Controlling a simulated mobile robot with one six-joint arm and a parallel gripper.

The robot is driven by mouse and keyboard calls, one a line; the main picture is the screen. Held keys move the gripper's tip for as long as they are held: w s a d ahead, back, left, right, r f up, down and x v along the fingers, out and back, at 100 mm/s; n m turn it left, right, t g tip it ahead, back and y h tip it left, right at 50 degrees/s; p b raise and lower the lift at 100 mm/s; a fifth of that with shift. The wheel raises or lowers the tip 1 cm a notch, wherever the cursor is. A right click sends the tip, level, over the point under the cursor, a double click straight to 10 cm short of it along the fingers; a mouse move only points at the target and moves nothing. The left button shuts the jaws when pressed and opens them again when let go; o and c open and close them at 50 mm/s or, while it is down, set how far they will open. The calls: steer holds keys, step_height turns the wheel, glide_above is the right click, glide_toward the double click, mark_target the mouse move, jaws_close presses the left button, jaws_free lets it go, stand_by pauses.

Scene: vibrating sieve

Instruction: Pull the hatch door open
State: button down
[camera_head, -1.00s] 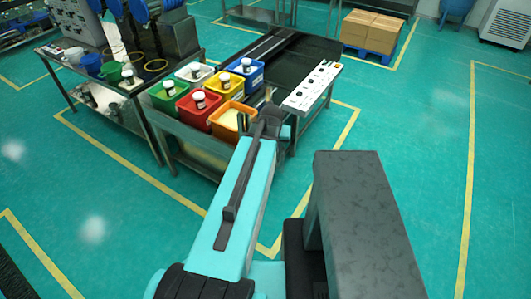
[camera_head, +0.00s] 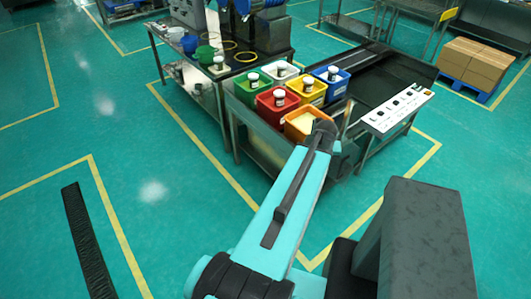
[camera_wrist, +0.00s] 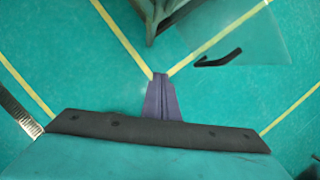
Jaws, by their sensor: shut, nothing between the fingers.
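In the wrist view, a see-through panel (camera_wrist: 258,30) with a black bar handle (camera_wrist: 218,59) shows at the upper right; it looks like the hatch door. I cannot tell from this view whether it stands ajar. My gripper (camera_wrist: 160,78) is shut and empty, pointing up the picture, left of and below the handle and apart from it in the picture. A metal table leg (camera_wrist: 150,22) stands just beyond the fingertips. In the head view my arm reaches toward the bin table; its fingers and the hatch door cannot be made out there.
A metal table carries coloured bins, including red (camera_head: 277,104) and orange (camera_head: 303,121), with white-capped jars. A white control panel (camera_head: 397,109) is at its right. A black strip (camera_head: 88,240) lies on the floor at left. Boxes (camera_head: 475,62) sit on a blue pallet. Open floor lies left.

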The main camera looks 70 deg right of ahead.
steer(key=w+a+f+n+y+b, duration=0.1)
steer(key=w+a+f+n, duration=0.4)
steer(key=w, duration=0.5)
steer(key=w+a+f+n+y+b, duration=0.15)
steer(key=w+a+f+n, duration=0.35)
steer(key=w, duration=0.5)
steer(key=w+a+f+n+y+b, duration=0.2)
steer(key=w+a+f+n+b, duration=0.1)
steer(key=w+a+f+n, duration=1.15)
steer(key=w+a+f+n+g+b, duration=0.1)
steer(key=a+f+n, duration=0.1)
steer(key=a+n, duration=0.35)
steer(key=w+a+f+n+g+b, duration=0.1)
steer(key=a+f+n, duration=0.15)
steer(key=a, duration=0.65)
steer(key=w+a+f+n+g+b, duration=0.1)
steer(key=a+f+n, duration=0.25)
steer(key=a, duration=0.35)
steer(key=s+a+f+n+g+b, duration=0.1)
steer(key=s+a+f+n+b, duration=0.1)
steer(key=a+n, duration=0.5)
steer(key=s+a+f+n+g+b, duration=0.1)
steer(key=s+a+f+n+g, duration=0.1)
steer(key=s+a+f+n, duration=0.3)
steer(key=s+a+n, duration=0.1)
steer(key=a+n, duration=0.2)
steer(key=a, duration=0.2)
steer(key=shift+s+a+h+b, duration=0.15)
steer(key=shift+s+h+b, duration=0.15)
steer(key=shift+h+b, duration=0.05)
